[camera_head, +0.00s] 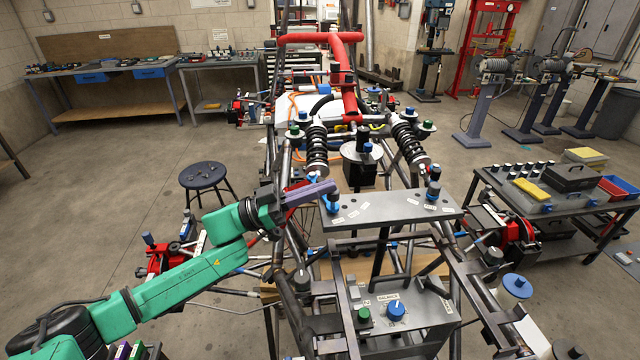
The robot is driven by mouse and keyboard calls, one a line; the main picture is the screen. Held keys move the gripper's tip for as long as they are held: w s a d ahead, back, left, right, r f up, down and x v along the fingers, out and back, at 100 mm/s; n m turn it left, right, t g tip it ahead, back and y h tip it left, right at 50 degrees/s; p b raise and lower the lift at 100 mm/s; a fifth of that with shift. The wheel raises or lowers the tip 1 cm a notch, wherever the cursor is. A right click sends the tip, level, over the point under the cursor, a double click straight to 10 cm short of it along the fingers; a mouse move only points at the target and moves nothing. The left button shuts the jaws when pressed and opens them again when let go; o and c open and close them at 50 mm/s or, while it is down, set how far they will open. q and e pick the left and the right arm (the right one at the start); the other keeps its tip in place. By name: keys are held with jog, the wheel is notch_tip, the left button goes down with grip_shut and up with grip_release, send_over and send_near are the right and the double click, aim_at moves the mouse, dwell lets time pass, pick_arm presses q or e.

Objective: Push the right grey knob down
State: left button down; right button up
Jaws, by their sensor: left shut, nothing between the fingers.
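A grey knob (493,257) stands on the right side of the tube chassis. Another grey knob (303,279) stands on the left side, below my left arm. A grey plate (385,209) spans the middle of the chassis. My right gripper is not in view.
A lower panel (433,307) carries a green knob (364,314) and a larger blue knob (396,310). Chassis tubes and shock absorbers (409,142) surround the plate. A tool cart (570,208) stands at right, a stool (203,176) at left.

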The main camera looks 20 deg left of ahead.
pick_arm(q)
notch_tip(320, 180, down, 2)
jog(key=shift+f+b, duration=0.15)
jog(key=shift+b, duration=0.65)
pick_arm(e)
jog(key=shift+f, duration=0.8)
pick_arm(q)
jog(key=shift+s, duration=0.1)
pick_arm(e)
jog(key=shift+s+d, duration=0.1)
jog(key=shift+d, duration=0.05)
pick_arm(q)
jog(key=r+p, duration=0.2)
jog(key=r, duration=0.1)
jog(key=r+p, duration=0.2)
jog(key=p, duration=0.1)
jog(key=shift+w+r, duration=0.2)
jog(key=shift+r, duration=0.2)
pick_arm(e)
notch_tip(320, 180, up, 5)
pick_arm(q)
jog(key=f+b+v, duration=0.1)
jog(key=b+v, duration=0.6)
jog(key=v, duration=0.3)
jog(key=shift+f, duration=0.25)
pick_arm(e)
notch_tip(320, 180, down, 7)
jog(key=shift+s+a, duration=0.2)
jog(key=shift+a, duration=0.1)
